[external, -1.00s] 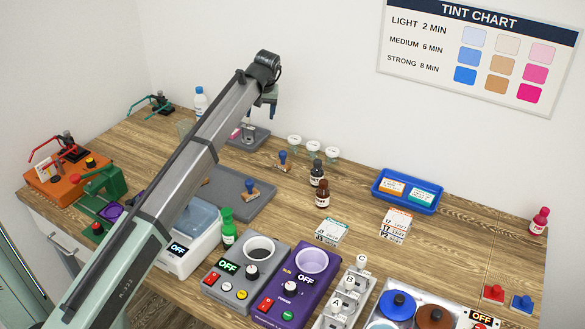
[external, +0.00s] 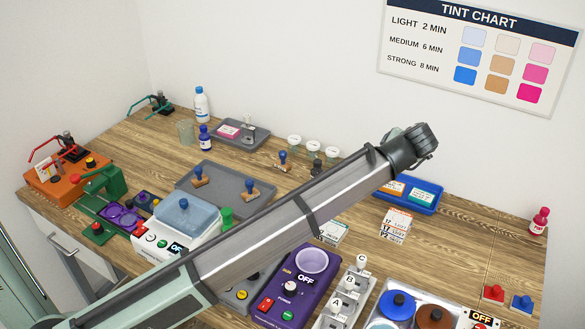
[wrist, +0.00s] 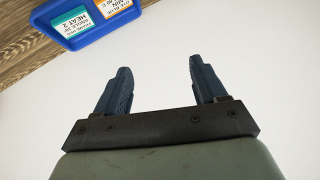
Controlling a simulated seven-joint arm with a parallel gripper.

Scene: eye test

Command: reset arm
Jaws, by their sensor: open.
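My gripper (wrist: 160,64) is open and empty in the wrist view, with two dark blue fingers apart and pale wall behind them. In the external view my arm reaches from the lower left to the upper right, and its end is in front of the wall, above the blue tray (external: 412,208). The fingers are hidden there behind the wrist. The blue tray also shows at the top left of the wrist view (wrist: 92,37), with an orange and a teal label card in it.
A purple device (external: 272,300) stands below the arm. Stacked cards (external: 396,225) lie in front of the blue tray. A grey tray (external: 226,187) with stamps is at left. The table right of the blue tray is mostly clear.

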